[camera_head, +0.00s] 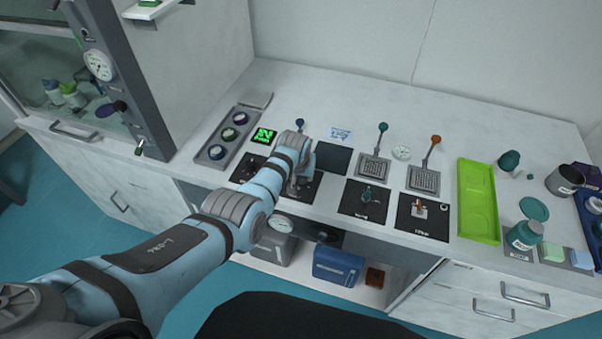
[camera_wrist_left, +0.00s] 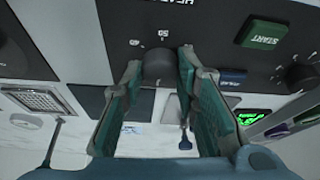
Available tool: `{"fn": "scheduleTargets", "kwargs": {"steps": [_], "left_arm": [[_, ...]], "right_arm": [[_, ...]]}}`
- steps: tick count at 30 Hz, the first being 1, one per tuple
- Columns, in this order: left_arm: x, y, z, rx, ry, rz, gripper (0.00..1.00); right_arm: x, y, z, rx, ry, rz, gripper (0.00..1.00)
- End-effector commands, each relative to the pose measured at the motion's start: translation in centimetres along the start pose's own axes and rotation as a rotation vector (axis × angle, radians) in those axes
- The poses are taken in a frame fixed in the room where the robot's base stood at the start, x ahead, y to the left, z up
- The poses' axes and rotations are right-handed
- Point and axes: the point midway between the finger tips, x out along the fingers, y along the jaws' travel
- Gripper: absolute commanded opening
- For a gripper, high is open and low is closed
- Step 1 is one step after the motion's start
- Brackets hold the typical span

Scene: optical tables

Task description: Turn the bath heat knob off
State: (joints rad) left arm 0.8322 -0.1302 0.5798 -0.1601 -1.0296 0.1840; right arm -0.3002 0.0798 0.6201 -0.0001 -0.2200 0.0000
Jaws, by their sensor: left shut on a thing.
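The bath heat knob (camera_wrist_left: 158,65) is a dark round dial on a black panel (camera_wrist_left: 110,22) with white scale marks. In the left wrist view it sits between the two teal-padded fingers of my left gripper (camera_wrist_left: 159,58), which is shut on it. Lettering on the panel appears upside down and partly cut off. In the head view my left gripper (camera_head: 297,188) is down at the black panel (camera_head: 311,194) on the counter's front part, and the arm hides most of the knob. The knob's exact setting cannot be read. My right gripper is not in view.
A green START button (camera_wrist_left: 262,33) and another dark knob (camera_wrist_left: 299,75) lie nearby. Right of my arm are two panels with a teal valve (camera_head: 367,194) and an orange valve (camera_head: 418,208), upright levers (camera_head: 379,139) and a green tray (camera_head: 478,200). A grey cabinet (camera_head: 165,75) stands left.

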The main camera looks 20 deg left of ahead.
Motion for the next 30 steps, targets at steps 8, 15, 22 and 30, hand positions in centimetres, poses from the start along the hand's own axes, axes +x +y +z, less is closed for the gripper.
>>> {"fn": "scheduleTargets", "kwargs": {"steps": [8, 15, 22, 30], "left_arm": [[0.04, 0.10, 0.00, -0.078, 0.000, -0.031, 0.00], [0.02, 0.07, 0.00, -0.092, 0.000, -0.037, 0.00], [0.02, 0.07, 0.00, -0.092, -0.001, -0.037, 0.00], [0.02, 0.06, 0.00, -0.091, 0.000, -0.037, 0.48]], "right_arm": [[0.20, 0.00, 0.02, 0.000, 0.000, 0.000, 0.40], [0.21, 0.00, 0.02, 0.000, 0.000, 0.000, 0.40], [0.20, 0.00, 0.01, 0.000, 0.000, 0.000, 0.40], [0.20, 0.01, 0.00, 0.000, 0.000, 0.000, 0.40]]}}
